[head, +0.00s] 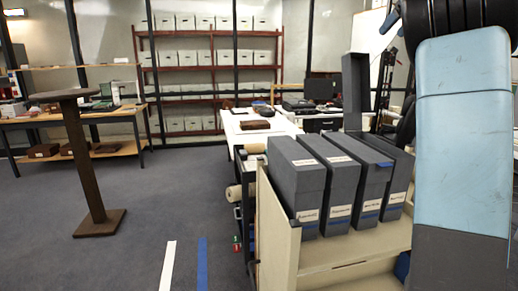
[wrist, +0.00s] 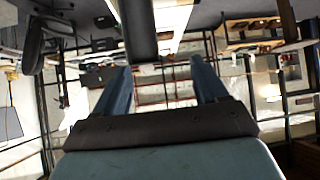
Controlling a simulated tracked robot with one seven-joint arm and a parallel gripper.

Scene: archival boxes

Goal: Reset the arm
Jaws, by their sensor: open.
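My gripper (wrist: 162,78) shows in the wrist view with its two blue fingers spread apart. Nothing is between the fingers, and the room behind them appears upside down. In the head view my light blue and grey arm stands upright along the right side, close to the camera. It hides part of the cart and the room behind it. I cannot make out my gripper clearly in the head view.
Several grey archival boxes (head: 297,187) stand upright on a pale wooden cart (head: 279,232) left of my arm. A white table (head: 240,126) lies behind. A brown pedestal stand (head: 80,165) is at left. Shelves (head: 208,35) line the back wall. The left floor is mostly clear.

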